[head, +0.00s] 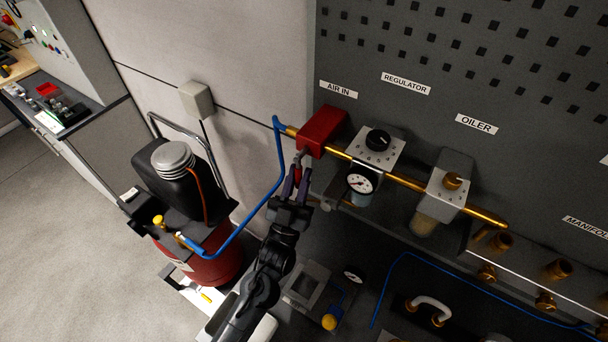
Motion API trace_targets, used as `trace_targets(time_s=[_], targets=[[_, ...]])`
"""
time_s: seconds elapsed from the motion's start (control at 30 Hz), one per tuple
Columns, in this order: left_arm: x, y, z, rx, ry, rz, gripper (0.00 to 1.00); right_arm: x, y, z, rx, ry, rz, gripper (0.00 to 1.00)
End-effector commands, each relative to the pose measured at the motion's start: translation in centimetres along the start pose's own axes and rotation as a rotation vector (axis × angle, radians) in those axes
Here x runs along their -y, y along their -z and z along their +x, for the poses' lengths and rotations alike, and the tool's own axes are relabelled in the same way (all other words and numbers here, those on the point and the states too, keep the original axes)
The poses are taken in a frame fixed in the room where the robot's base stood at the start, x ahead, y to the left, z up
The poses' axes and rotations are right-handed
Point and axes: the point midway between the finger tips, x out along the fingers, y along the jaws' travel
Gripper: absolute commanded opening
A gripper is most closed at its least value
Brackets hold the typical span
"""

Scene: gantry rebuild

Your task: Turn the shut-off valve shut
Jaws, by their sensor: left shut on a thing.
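The shut-off valve (322,130) is a red block on the brass air line under the "AIR IN" label, in the head view. My right gripper is not in view.
The regulator (372,150) with its gauge is close to the right of the valve, and the oiler (442,188) is further right. A blue hose (276,185) curves down to the red compressor (210,245) at left.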

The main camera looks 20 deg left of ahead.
Motion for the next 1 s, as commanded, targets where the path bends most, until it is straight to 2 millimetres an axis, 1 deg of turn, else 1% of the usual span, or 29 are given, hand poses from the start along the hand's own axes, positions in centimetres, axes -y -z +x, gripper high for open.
trace_targets(time_s=[0.5,0.53,0.63,0.67,1.0], targets=[[0.14,0.21,-0.02,0.001,0.018,-0.013,0.0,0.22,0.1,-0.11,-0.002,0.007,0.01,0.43],[0.14,0.21,-0.02,0.001,0.018,-0.013,0.24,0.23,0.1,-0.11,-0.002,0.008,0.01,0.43],[0.15,0.21,-0.02,0.001,0.018,-0.013,0.39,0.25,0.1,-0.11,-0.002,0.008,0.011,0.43],[0.16,0.2,-0.03,0.001,0.018,-0.013,0.41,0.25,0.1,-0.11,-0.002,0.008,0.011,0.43],[0.21,0.1,-0.36,0.003,0.019,-0.011,0.41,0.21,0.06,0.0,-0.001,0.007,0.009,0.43]])
